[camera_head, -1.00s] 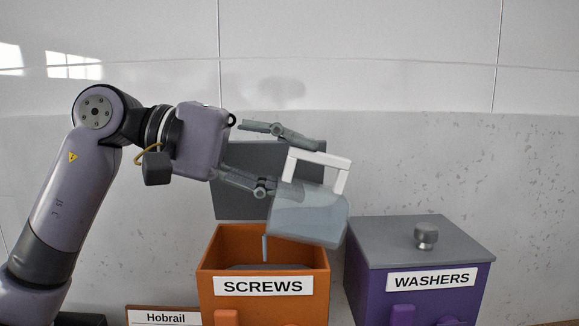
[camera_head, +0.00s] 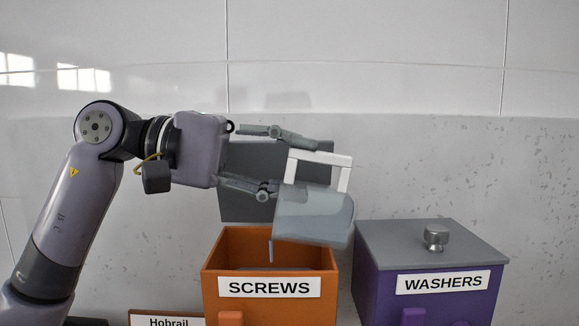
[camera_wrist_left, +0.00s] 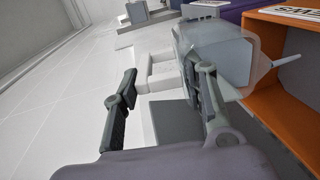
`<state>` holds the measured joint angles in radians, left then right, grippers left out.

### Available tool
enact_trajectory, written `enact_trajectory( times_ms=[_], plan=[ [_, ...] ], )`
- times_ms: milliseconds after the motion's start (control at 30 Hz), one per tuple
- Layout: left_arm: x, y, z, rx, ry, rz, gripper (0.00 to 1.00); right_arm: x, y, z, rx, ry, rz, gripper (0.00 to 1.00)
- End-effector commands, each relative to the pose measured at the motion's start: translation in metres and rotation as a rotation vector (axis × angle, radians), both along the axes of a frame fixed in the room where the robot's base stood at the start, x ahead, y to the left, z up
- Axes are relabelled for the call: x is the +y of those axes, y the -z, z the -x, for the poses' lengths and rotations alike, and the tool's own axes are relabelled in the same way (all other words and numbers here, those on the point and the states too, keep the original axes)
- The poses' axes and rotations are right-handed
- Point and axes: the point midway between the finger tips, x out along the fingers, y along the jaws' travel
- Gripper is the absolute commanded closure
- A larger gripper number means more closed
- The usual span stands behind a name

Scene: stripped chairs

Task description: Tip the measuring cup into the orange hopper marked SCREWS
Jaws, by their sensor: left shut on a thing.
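The measuring cup (camera_head: 312,218) is translucent grey-blue with a white handle (camera_head: 343,178). It is tilted above the orange hopper marked SCREWS (camera_head: 213,263), its thin spout (camera_head: 271,250) pointing down at the hopper's open top. I cannot tell what is in the cup. My left gripper (camera_head: 303,168) is shut on the cup at its handle side, one finger above and one below. The left wrist view shows the cup (camera_wrist_left: 222,52) beyond the fingers and the orange hopper (camera_wrist_left: 272,100) at the right. Inside the hopper only a grey patch shows. My right gripper is out of view.
A grey panel (camera_head: 247,207) stands upright behind the orange hopper. A purple bin marked WASHERS (camera_head: 372,285), with a grey knobbed lid (camera_head: 390,245), stands close to its right. A Hobrail label (camera_head: 168,322) is at the lower left. The wall is behind.

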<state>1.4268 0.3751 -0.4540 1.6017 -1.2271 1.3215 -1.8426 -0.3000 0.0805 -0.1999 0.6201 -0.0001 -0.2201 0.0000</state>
Motion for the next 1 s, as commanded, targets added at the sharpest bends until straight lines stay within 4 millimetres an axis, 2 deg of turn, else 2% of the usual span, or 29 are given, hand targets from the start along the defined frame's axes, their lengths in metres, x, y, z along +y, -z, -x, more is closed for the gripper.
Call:
enact_trajectory(
  times_ms=[667,1000],
  plan=[
    [0.009,0.008,0.0,0.0,0.001,0.088,1.0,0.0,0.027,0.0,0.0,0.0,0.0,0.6],
    [0.009,0.007,0.0,0.0,0.0,0.097,1.0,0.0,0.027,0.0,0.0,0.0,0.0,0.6]
  ],
)
